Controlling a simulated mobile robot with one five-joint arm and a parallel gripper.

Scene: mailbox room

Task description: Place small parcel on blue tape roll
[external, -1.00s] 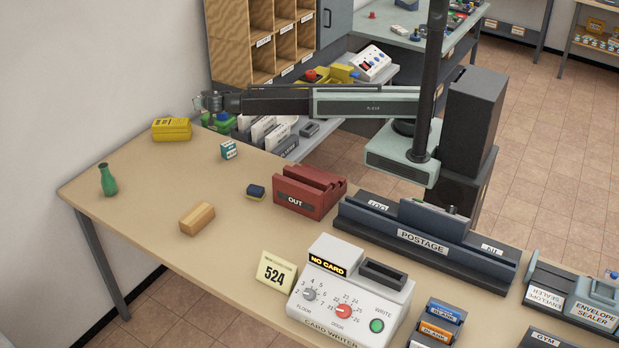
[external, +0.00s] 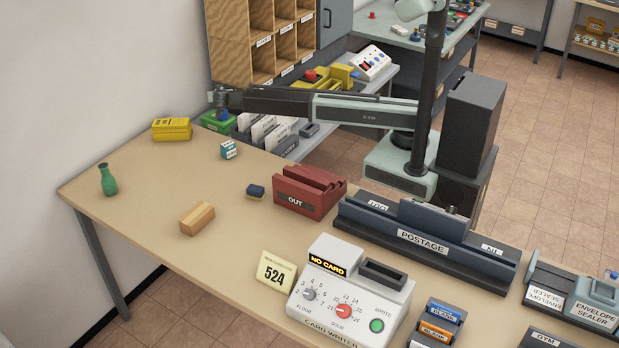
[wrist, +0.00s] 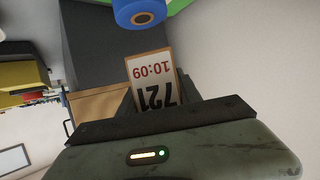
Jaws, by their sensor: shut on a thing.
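My gripper (external: 217,97) is at the far end of my outstretched arm, near the back left of the room. In the wrist view it is shut on a small tan-edged piece (wrist: 150,78) with a white label reading "10:09" and "721", upside down. I take this as the small parcel; in the external view it is too small to make out. The blue tape roll (wrist: 140,12) shows at the top edge of the wrist view, apart from the parcel. In the external view a small blue spot, likely the roll, shows just below my gripper over a green box (external: 214,123).
A yellow case (external: 171,129), a teal-and-white box (external: 228,149), a green vase (external: 108,180) and a tan block (external: 197,218) stand on the wooden table. A red OUT tray (external: 305,192) is further right. Upright labelled files (external: 270,131) stand right of the green box.

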